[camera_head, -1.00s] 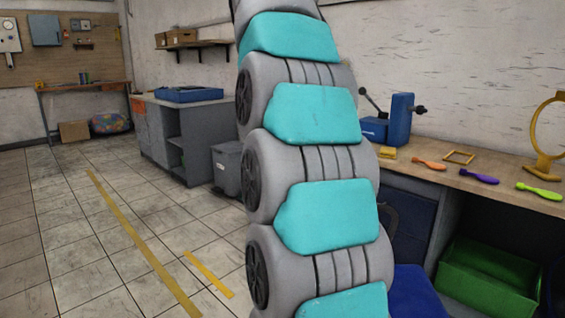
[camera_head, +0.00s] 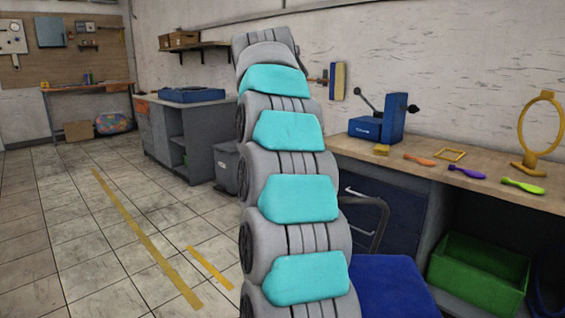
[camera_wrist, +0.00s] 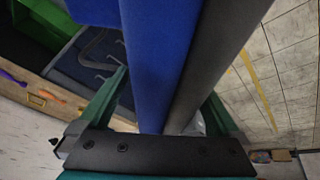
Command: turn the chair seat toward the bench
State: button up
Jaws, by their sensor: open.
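The chair's blue seat (camera_head: 395,287) shows at the lower right of the head view, in front of the bench (camera_head: 470,180). A dark curved frame (camera_head: 378,225), apparently the chair's armrest, rises behind it. In the wrist view, a blue padded part of the chair (camera_wrist: 160,50) with a dark grey backing (camera_wrist: 215,60) runs between the fingers; it looks like the backrest. My gripper (camera_wrist: 165,78) is open, with one green finger on each side of this part. I cannot tell whether either finger touches it. My arm hides the gripper in the head view.
The bench top holds a blue machine (camera_head: 385,122), a yellow ring stand (camera_head: 540,130) and several small coloured tools. A green crate (camera_head: 480,270) sits under the bench. A grey cabinet (camera_head: 185,135) stands further back.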

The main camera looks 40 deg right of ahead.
jog(key=shift+w+d+f, duration=0.1)
jog(key=shift+d+f, duration=0.05)
jog(key=shift+f, duration=0.2)
grip_shut()
dwell(0.7)
